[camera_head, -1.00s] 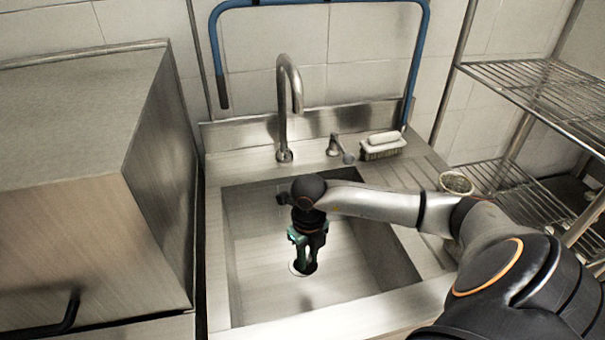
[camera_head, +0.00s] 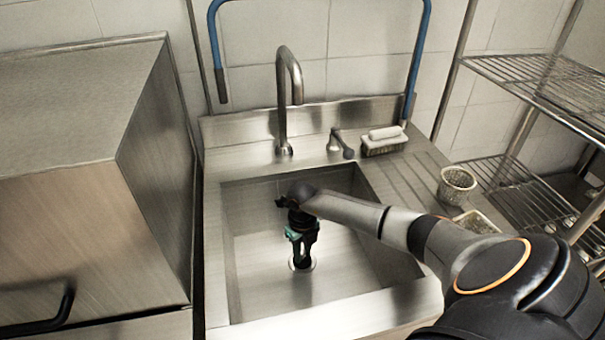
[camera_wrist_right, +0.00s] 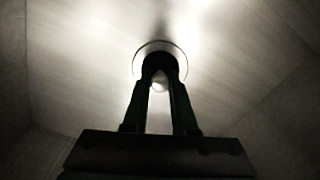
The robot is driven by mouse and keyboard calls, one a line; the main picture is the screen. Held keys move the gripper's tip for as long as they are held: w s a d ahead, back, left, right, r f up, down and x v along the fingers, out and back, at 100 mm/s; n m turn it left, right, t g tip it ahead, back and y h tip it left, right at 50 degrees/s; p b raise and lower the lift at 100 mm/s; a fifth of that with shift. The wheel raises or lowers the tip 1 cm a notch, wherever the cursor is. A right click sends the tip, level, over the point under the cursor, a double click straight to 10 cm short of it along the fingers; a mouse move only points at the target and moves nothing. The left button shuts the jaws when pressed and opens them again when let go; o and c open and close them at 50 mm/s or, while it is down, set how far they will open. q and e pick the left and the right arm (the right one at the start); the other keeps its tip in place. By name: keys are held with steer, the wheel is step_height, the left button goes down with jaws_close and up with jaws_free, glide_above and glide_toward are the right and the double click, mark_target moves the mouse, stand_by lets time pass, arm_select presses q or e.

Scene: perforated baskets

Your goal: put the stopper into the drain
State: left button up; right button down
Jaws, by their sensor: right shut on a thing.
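My right gripper (camera_head: 301,262) reaches down into the steel sink basin (camera_head: 265,290), its fingertips at the drain. The drain (camera_head: 291,267) shows as a pale ring in the basin floor around the fingertips. In the right wrist view the drain's ring (camera_wrist_right: 160,43) lies straight ahead of the fingertips. My right gripper (camera_wrist_right: 158,72) is shut on the stopper, a small dark piece (camera_wrist_right: 157,61) at the drain with a bright spot beneath it. The fingers hide much of the stopper, so how deep it sits cannot be told. My left gripper is not in view.
A perforated cup (camera_head: 457,181) and a tray (camera_head: 476,221) are on the drainboard. A wire shelf (camera_head: 540,75) is right; a steel cabinet (camera_head: 75,130) is left.

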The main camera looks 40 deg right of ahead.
mark_target(303, 252)
steer(key=c, duration=0.7)
jaws_free()
steer(key=shift+f, duration=0.1)
step_height(303, 252, up, 12)
steer(key=p, duration=0.1)
steer(key=shift+r, duration=0.2)
